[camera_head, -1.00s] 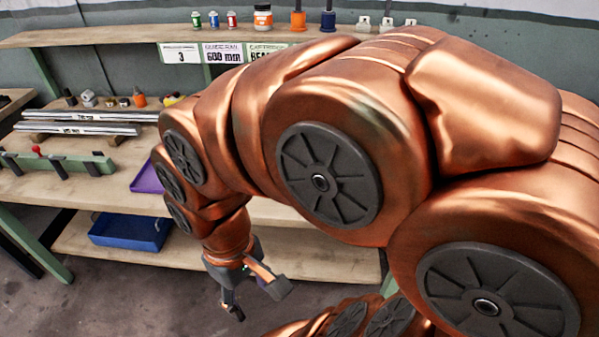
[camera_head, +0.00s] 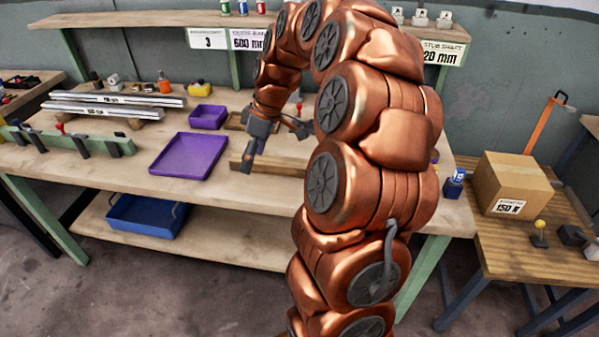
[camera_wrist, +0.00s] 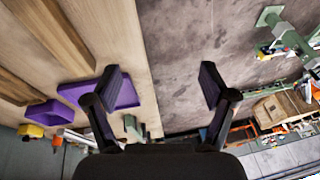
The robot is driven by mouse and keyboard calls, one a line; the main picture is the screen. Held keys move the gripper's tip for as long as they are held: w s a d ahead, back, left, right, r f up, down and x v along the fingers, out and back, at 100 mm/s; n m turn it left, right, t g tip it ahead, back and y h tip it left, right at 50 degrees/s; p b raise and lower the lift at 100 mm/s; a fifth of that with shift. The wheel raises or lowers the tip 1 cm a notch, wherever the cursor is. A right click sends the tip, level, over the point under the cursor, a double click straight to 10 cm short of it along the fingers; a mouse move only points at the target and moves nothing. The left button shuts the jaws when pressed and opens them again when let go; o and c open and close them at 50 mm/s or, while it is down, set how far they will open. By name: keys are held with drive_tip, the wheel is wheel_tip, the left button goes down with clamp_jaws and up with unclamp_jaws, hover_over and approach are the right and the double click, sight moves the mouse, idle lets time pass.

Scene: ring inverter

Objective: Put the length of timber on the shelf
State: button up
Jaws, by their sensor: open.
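A length of timber (camera_head: 275,166) lies on the workbench to the right of the large purple tray, partly hidden by my gripper and arm. In the wrist view, a brown timber (camera_wrist: 55,35) lies along the pale bench top at upper left, with a second wooden piece (camera_wrist: 14,86) beside it. My gripper (camera_head: 273,147) is open and empty above the bench, near the timber. Its spread fingers (camera_wrist: 160,82) show nothing between them. An upper shelf (camera_head: 130,18) runs along the wall above the bench. A lower shelf (camera_head: 235,248) lies under the bench top.
The large purple tray (camera_head: 187,157) and a small purple bin (camera_head: 208,117) stand on the bench. Metal rails (camera_head: 110,106) and a green fixture (camera_head: 75,143) are at left. A blue tray (camera_head: 146,214) sits on the lower shelf. A cardboard box (camera_head: 513,185) stands on the right table.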

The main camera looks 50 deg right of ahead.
drive_tip(key=w+d+f+t, duration=0.1)
drive_tip(key=w+d+f, duration=0.15)
drive_tip(key=d, duration=0.65)
drive_tip(key=b, duration=0.2)
hover_over(300, 163)
drive_tip(key=s+d, duration=0.2)
drive_tip(key=shift+n+t+h, duration=0.3)
drive_tip(key=shift+t+h, duration=0.1)
wheel_tip(300, 163, down, 5)
drive_tip(key=shift+s+f, duration=0.1)
drive_tip(key=shift+f, duration=0.25)
drive_tip(key=p+x, duration=0.1)
drive_tip(key=x, duration=0.3)
drive_tip(key=p+x, duration=0.1)
drive_tip(key=x, duration=0.1)
drive_tip(key=shift+a+f+p, duration=0.25)
drive_tip(key=shift+a+p, duration=0.05)
drive_tip(key=shift+a, duration=0.05)
drive_tip(key=shift+w+f, duration=0.3)
drive_tip(key=shift+c, duration=0.4)
clamp_jaws()
